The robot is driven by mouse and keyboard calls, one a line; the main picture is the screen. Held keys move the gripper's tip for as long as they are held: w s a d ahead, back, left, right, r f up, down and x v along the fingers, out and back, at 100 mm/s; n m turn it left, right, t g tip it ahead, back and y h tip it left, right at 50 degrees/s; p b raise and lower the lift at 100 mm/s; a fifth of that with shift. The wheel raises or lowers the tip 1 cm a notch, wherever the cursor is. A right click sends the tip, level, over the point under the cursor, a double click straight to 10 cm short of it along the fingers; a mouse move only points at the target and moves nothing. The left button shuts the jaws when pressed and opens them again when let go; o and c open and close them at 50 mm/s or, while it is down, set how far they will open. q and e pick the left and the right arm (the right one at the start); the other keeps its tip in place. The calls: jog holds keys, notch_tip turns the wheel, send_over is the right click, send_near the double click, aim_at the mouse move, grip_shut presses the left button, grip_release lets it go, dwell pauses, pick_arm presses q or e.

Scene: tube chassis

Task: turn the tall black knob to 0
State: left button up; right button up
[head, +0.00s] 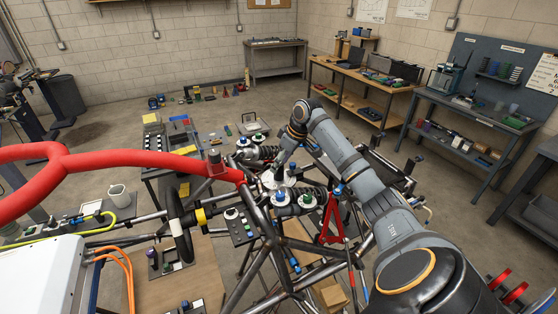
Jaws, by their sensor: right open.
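My right arm reaches in from the lower right, and its gripper (279,167) points down at the middle of the tube chassis. The gripper is open, over a pale round dial plate (267,181). A dark upright shape stands on this plate between or just under the fingers. It may be the tall black knob, but it is too small and too covered to tell from the dark fingertips. Its pointer and the dial marks cannot be read. Whether the fingers touch it cannot be told. My left gripper is not in view.
A blue-topped fitting (281,198) and a green-topped fitting (307,199) stand close in front of the gripper. A thick red tube (130,160) crosses at left. A small control panel (238,225) sits front left of the dial. Chassis tubes surround the spot.

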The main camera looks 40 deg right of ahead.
jog(key=shift+w+a+f, duration=0.1)
jog(key=shift+w+f, duration=0.1)
jog(key=shift+f, duration=0.15)
jog(key=shift+s+a+f, duration=0.1)
jog(key=shift+a+f, duration=0.05)
jog(key=shift+a, duration=0.05)
jog(key=shift+s+a, duration=0.1)
jog(key=shift+a, duration=0.05)
jog(key=shift+c, duration=0.8)
jog(key=shift+f, duration=0.15)
jog(key=c, duration=1)
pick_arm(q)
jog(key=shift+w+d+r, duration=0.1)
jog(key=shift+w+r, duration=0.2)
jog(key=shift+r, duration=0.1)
